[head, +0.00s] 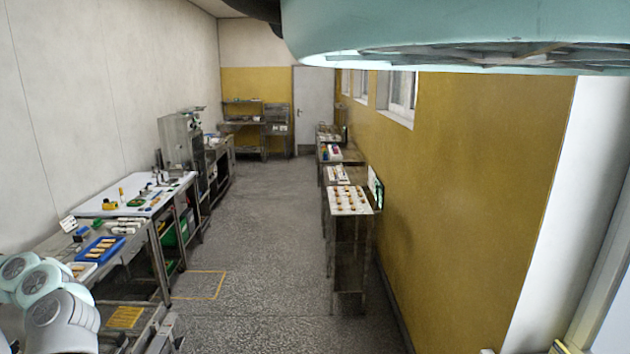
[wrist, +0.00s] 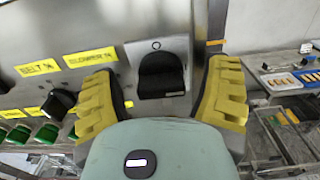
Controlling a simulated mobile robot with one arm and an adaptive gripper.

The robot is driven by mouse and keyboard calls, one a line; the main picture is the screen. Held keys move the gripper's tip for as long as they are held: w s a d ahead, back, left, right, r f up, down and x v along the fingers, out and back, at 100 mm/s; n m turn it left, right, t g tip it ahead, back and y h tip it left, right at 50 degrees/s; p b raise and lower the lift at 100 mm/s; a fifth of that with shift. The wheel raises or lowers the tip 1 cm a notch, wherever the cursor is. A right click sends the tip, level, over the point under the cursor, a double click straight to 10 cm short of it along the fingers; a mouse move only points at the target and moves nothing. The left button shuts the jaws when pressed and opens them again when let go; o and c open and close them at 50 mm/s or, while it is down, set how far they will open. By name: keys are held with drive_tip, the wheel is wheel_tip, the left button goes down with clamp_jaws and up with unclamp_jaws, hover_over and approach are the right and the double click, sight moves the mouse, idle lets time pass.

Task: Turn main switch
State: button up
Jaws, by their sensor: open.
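In the wrist view a black rotary knob (wrist: 161,74) stands on a pale plate with a small ring mark above it, on a grey metal panel (wrist: 90,25). It looks like the main switch, though I can read no label on it. My gripper (wrist: 165,80) is open, with one yellow-padded finger to the left of the knob and one to the right. Gaps show on both sides, so neither finger appears to touch it. I cannot tell the depth of the fingertips to the knob. The head view does not show the knob or my gripper's fingers.
Yellow labels, BELT % (wrist: 38,67) and BLOWER % (wrist: 90,58), another black knob (wrist: 58,103) and green buttons (wrist: 47,133) lie left of my gripper. In the head view, workbenches (head: 150,208) line the left wall, narrow tables (head: 350,225) the right; the aisle floor (head: 255,250) is clear.

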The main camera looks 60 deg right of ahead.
drive_tip(key=shift+c, duration=0.3)
drive_tip(key=c, duration=1.1)
drive_tip(key=shift+c, duration=0.2)
